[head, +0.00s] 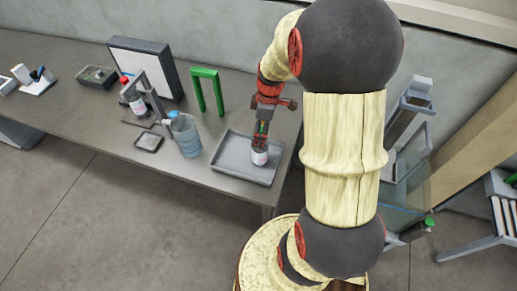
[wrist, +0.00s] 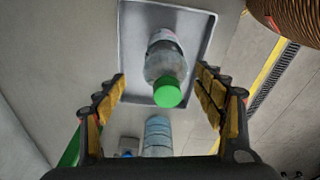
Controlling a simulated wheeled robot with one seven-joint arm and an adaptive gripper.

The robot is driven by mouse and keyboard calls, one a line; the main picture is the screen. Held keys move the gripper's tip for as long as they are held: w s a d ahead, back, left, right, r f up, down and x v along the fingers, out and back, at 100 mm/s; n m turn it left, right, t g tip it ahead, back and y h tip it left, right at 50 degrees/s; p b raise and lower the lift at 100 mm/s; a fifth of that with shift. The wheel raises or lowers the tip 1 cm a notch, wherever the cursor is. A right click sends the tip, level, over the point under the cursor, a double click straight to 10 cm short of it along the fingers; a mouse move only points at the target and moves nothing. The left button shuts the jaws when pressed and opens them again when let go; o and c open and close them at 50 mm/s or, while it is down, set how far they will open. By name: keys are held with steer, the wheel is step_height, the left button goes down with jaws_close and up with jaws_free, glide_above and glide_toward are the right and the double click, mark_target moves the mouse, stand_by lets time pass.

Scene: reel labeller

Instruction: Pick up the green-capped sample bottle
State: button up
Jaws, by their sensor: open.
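The green-capped sample bottle (head: 260,155) stands in a shallow grey tray (head: 227,167) on the bench. In the wrist view the bottle (wrist: 162,66) is clear with a pale label, and its green cap faces the camera. My gripper (head: 262,128) is above the bottle in the head view and hides its upper part. In the wrist view my gripper (wrist: 165,85) is open, with one finger on each side of the bottle. Gaps show between both fingers and the bottle, and nothing is held.
A large blue bottle (head: 186,136) stands left of the tray. A red-capped bottle (head: 137,103) is by a grey stand farther left. A green arch (head: 208,91) stands behind the blue bottle. A white panel (head: 144,68) is at the back. The bench front edge is close to the tray.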

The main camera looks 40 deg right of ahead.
steer(key=f, duration=0.4)
steer(key=a+f+b, duration=0.1)
steer(key=f, duration=0.1)
steer(key=shift+s+f, duration=0.1)
steer(key=shift+f, duration=0.75)
steer(key=c, duration=0.3)
steer(key=c, duration=1.5)
